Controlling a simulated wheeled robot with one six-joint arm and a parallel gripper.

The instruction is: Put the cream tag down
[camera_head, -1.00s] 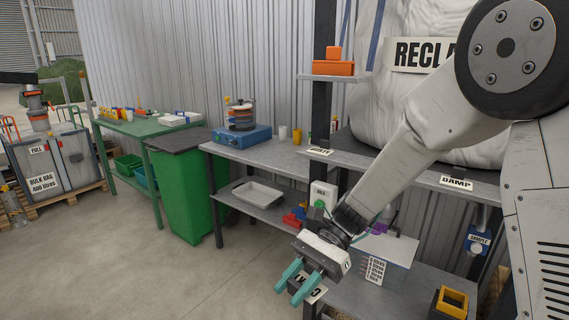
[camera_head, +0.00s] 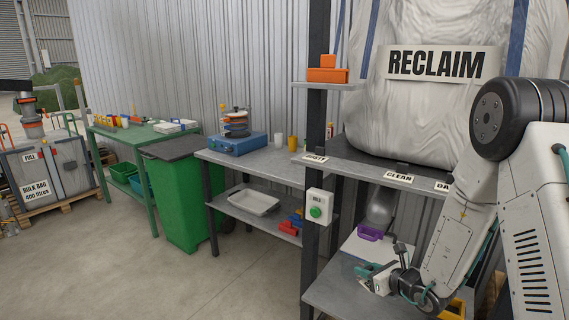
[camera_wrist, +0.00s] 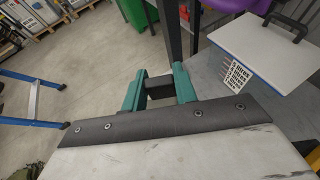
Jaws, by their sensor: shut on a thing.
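My gripper (camera_wrist: 160,74) has teal fingers, shut on a dark block (camera_wrist: 159,89) that seems to be the grip of the cream tag. The tag's lettered face is hidden from the wrist view. In the head view my gripper (camera_head: 364,270) hangs low at right, in front of the lower bench, and the tag is too small to make out there. Cream tags reading DUSTY (camera_head: 315,159) and CLEAN (camera_head: 398,177) stand along the edge of the upper shelf (camera_head: 350,170). A third tag (camera_head: 442,187) beside them is partly covered by my arm.
The lower bench (camera_head: 335,295) carries a white-topped box with a black handle (camera_wrist: 270,50) and a purple item (camera_head: 370,232). A dark post with a green-button box (camera_head: 317,207) stands left of my gripper. A large RECLAIM bag (camera_head: 430,110) rests above the shelf.

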